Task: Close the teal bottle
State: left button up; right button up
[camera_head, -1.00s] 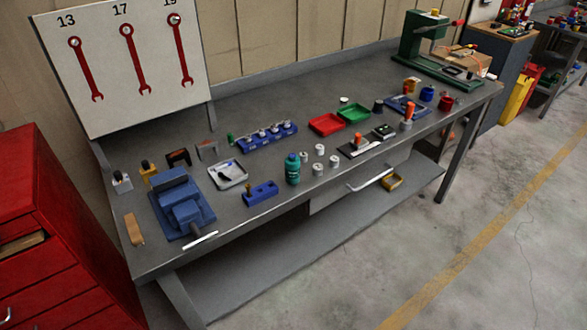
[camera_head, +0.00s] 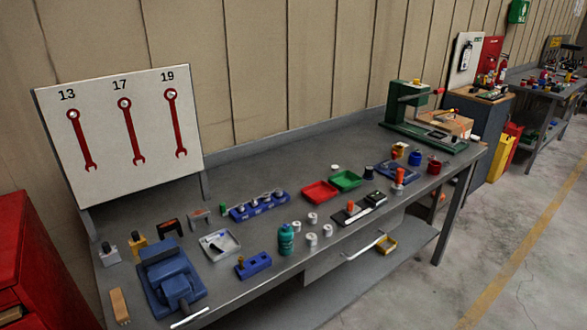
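The teal bottle (camera_head: 286,240) stands upright near the front edge of the grey workbench (camera_head: 300,262). Its top looks teal or dark; at this size I cannot tell whether a cap is on it. Several small white and grey cylinders (camera_head: 312,239) stand just to its right, and a small green item (camera_head: 223,209) stands further back to its left. Neither of my grippers shows in the head view.
A blue vise (camera_head: 168,278) and a blue block (camera_head: 254,265) are left of the bottle. Red (camera_head: 320,192) and green (camera_head: 345,180) trays lie behind it. A green press (camera_head: 410,115) stands at the far right end. A red cabinet (camera_head: 38,262) is at the left. Floor in front is clear.

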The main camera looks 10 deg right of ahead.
aim_at(285, 232)
jog(key=l+u, duration=1.05)
jog(key=l, duration=0.3)
jog(key=k+l+u, duration=0.15)
jog(key=l, duration=0.25)
jog(key=l+u, duration=0.1)
jog(key=l, duration=0.3)
jog(key=k+l+u, duration=0.1)
jog(key=l, duration=0.3)
jog(key=k+l+u, duration=0.15)
jog(key=l, duration=0.25)
jog(key=k+l, duration=0.15)
jog(key=l, duration=0.25)
jog(key=k+l, duration=0.1)
jog(key=l, duration=0.3)
jog(key=k+l, duration=0.15)
jog(key=l, duration=0.25)
jog(key=k+l, duration=0.1)
jog(key=l, duration=0.3)
jog(key=k+l, duration=0.15)
jog(key=l, duration=0.25)
